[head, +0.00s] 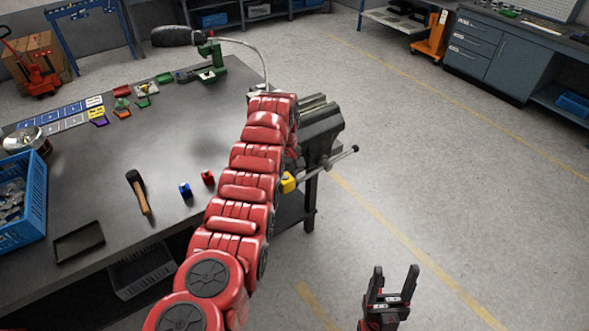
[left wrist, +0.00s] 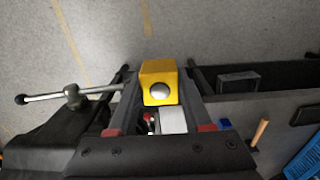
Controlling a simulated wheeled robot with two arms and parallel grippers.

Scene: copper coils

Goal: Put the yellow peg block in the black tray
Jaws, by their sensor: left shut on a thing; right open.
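The yellow peg block (head: 288,183) shows at the right side of my red arm in the head view, below the bench vise and beyond the table edge. In the left wrist view the yellow block (left wrist: 159,73), with a round pale peg end, sits between the fingertips of my left gripper (left wrist: 160,85), which is shut on it. In the head view my arm hides most of that gripper. The black tray (head: 78,243) lies empty on the table at the front left; its edge part shows at the right of the wrist view (left wrist: 305,116). My right gripper (head: 392,288) is open and empty over the floor.
The bench vise (head: 320,132) with its handle stands close to my left gripper. A blue crate (head: 22,200) stands left of the tray.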

